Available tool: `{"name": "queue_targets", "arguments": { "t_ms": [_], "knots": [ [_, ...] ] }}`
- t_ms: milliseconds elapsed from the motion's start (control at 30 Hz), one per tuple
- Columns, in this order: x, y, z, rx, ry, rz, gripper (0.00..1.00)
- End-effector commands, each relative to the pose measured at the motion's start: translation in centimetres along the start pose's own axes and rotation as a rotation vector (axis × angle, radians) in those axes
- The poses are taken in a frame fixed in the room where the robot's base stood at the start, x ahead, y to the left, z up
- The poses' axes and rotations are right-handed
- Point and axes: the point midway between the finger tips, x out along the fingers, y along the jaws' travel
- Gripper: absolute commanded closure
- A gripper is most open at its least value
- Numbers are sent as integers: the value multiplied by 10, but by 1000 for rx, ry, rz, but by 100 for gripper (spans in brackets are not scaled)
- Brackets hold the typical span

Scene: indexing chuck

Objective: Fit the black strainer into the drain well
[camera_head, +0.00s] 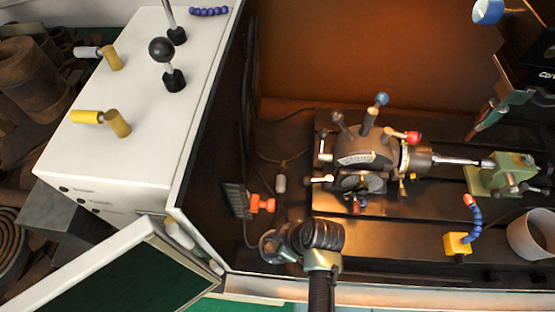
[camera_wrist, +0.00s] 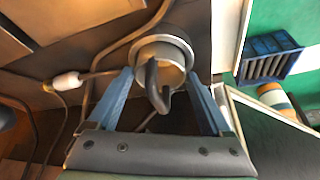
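Whether the fingertips touch the cup is unclear. In the head view my gripper (camera_head: 277,242) is low at centre, mostly hidden by my wrist.
The dark indexing chuck (camera_head: 365,160) with levers stands right of centre, beside a green tailstock (camera_head: 500,175). A white cylinder (camera_head: 533,235) and yellow block (camera_head: 457,244) are at right. A white cabinet (camera_head: 140,120) fills the left. A cable with a white connector (camera_wrist: 65,82) runs near my gripper.

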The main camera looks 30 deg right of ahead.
Motion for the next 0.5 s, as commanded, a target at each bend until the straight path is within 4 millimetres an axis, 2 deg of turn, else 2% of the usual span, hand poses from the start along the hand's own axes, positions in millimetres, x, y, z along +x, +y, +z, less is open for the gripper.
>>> {"name": "queue_targets", "arguments": {
  "t_ms": [100, 367, 500],
  "knots": [
    [0, 0, 0, 0, 0, 0, 0],
    [-2, 0, 0, 0, 0, 0, 0],
    [-15, 0, -1, -1, 1, 2, 0]
  ]
}}
